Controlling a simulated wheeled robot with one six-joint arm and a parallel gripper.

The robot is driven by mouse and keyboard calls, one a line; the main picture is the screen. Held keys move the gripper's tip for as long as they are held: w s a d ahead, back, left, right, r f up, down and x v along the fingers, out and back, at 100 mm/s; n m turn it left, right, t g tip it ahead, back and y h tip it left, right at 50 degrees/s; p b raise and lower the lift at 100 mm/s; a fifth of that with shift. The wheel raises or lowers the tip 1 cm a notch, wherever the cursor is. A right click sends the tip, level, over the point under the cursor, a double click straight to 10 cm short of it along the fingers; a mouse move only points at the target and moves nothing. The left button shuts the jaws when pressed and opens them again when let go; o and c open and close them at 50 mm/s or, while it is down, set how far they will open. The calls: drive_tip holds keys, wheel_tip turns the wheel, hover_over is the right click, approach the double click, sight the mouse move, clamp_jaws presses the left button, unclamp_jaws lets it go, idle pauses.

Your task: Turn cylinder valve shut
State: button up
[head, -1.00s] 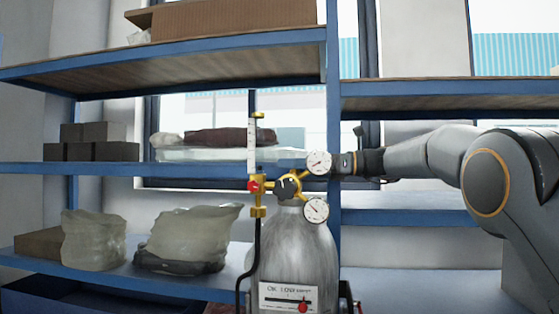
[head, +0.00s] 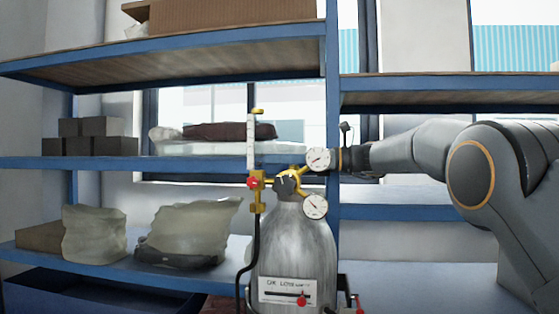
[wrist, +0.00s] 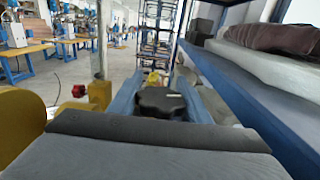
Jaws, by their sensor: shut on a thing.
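A grey gas cylinder (head: 293,245) stands upright in the head view, with a brass regulator and two round gauges at its top. Its black valve knob (head: 288,183) sits beside the brass fittings. In the wrist view the black knob (wrist: 160,103) lies between the two blue fingers of my gripper (wrist: 159,99), which is shut on it. My arm reaches in from the right in the head view. The fingers are largely hidden there behind the upper gauge (head: 318,159).
A flow tube (head: 251,137) with a red knob (head: 253,182) stands left of the valve, and a black hose hangs below. Blue shelves (head: 190,163) with bags and dark boxes (head: 97,137) are close behind. A shelf edge runs along the right in the wrist view.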

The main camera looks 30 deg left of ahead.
drive_tip(key=shift+w+a+r+m+t+y+b, duration=0.15)
drive_tip(key=shift+m+t+b, duration=0.15)
drive_tip(key=shift+m+t, duration=0.35)
drive_tip(key=shift+w+d+f+m+t+y+b, duration=0.1)
drive_tip(key=shift+w+m+t+y+b, duration=0.2)
drive_tip(key=shift+t, duration=0.6)
drive_tip(key=shift+w+a+r+m+t+y+b, duration=0.1)
drive_tip(key=shift+m+t+b, duration=0.2)
drive_tip(key=shift+m+t, duration=0.35)
drive_tip(key=o, duration=1)
drive_tip(key=shift+o, duration=0.2)
drive_tip(key=d+b, duration=0.1)
drive_tip(key=d, duration=0.3)
drive_tip(key=d+b, duration=0.1)
drive_tip(key=d, duration=0.2)
drive_tip(key=shift+w+b, duration=0.3)
drive_tip(key=shift+w, duration=0.05)
drive_tip(key=shift+d, duration=0.4)
